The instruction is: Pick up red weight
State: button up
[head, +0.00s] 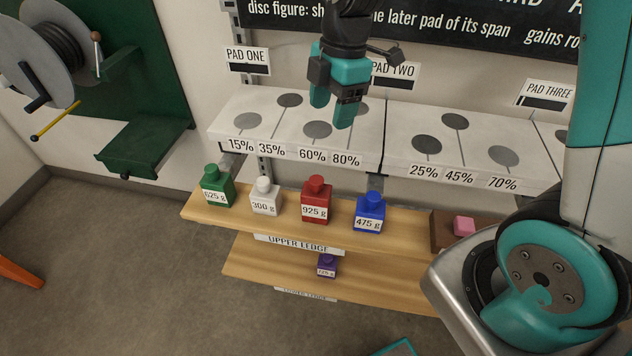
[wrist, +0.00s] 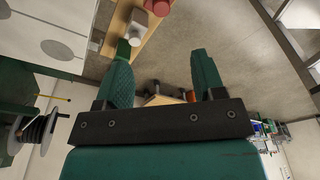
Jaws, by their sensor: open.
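The red weight (head: 317,201) stands upright on the upper ledge (head: 285,222), labelled 925 g, between the white and blue weights. My gripper (head: 333,110) is open and empty, in front of the pads, above the ledge and apart from the red weight. In the wrist view, my open gripper (wrist: 163,75) has nothing between its fingers. The red weight (wrist: 159,6) shows partly at the top edge there, beyond the fingertips. The white weight (wrist: 137,24) and part of a green weight (wrist: 123,50) are nearer the left finger.
Green (head: 218,186), white (head: 265,196) and blue (head: 370,211) weights flank the red one closely. A purple weight (head: 327,265) sits on the lower ledge (head: 260,265). A pink block (head: 464,226) is at the right. White pads (head: 290,125) stand behind and above the ledge.

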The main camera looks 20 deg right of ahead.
jog(key=p, duration=0.2)
send_near(317, 179)
notch_tip(317, 179, down, 5)
jog(key=shift+w+a, duration=0.15)
jog(key=f, duration=0.2)
jog(key=a+f+p, duration=0.1)
jog(key=f, duration=0.1)
jog(key=shift+s+a+f, duration=0.1)
jog(key=shift+s+a, duration=0.05)
jog(key=shift+s, duration=0.1)
jog(key=shift+f, duration=0.65)
grip_shut()
jog(key=shift+r, duration=0.1)
